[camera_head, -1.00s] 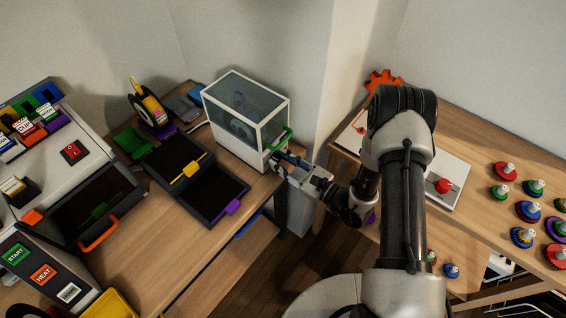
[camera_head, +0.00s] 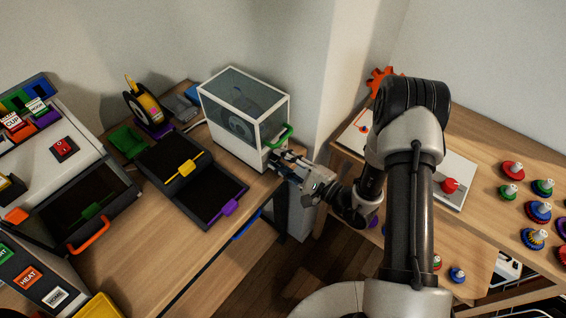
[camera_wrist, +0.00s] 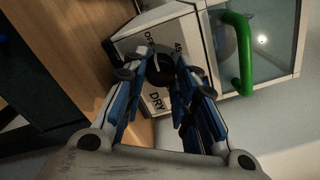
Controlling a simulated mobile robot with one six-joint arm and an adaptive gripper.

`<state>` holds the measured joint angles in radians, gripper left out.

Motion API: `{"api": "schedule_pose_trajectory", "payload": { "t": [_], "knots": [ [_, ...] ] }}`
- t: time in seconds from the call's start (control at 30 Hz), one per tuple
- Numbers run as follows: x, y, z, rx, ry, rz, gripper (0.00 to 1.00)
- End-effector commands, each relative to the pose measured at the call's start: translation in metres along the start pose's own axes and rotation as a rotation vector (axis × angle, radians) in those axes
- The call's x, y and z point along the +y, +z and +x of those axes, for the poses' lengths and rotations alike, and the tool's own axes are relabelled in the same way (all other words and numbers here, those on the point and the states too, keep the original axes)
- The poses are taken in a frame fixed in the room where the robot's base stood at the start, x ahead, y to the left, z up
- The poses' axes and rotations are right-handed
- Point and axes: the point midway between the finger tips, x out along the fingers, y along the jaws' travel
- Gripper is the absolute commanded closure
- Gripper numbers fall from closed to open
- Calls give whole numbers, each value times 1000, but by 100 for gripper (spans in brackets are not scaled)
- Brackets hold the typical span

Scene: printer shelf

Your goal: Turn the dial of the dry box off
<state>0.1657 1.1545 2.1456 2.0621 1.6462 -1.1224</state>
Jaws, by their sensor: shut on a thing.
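The dry box (camera_head: 240,112) is a white-framed cabinet with clear panes, at the back right corner of the left desk. In the wrist view its white front panel (camera_wrist: 185,33) carries printed labels, including "OFF" and "DRY". The black round dial (camera_wrist: 160,68) sits on this panel, with a light pointer mark. My gripper (camera_wrist: 161,75) is shut on the dial, with its blue-padded fingers on either side of it.
A green handle (camera_wrist: 238,50) on the box door is close beside my fingers. Open dark trays (camera_head: 210,197) stand left of the box. A printer with an orange handle (camera_head: 90,238) is farther left. A second table with several coloured knobbed pieces (camera_head: 538,210) is at right.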

Motion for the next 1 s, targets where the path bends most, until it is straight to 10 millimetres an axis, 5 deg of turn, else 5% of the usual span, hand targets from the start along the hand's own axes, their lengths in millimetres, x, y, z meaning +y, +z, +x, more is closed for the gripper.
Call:
{"api": "schedule_pose_trajectory", "payload": {
  "t": [0.7,0.73,1.0],
  "knots": [
    [-1,0,0,1,-1,-77,98],
    [-1,0,0,1,-1,-77,72],
    [-1,0,0,1,-1,-75,54]
  ]
}}
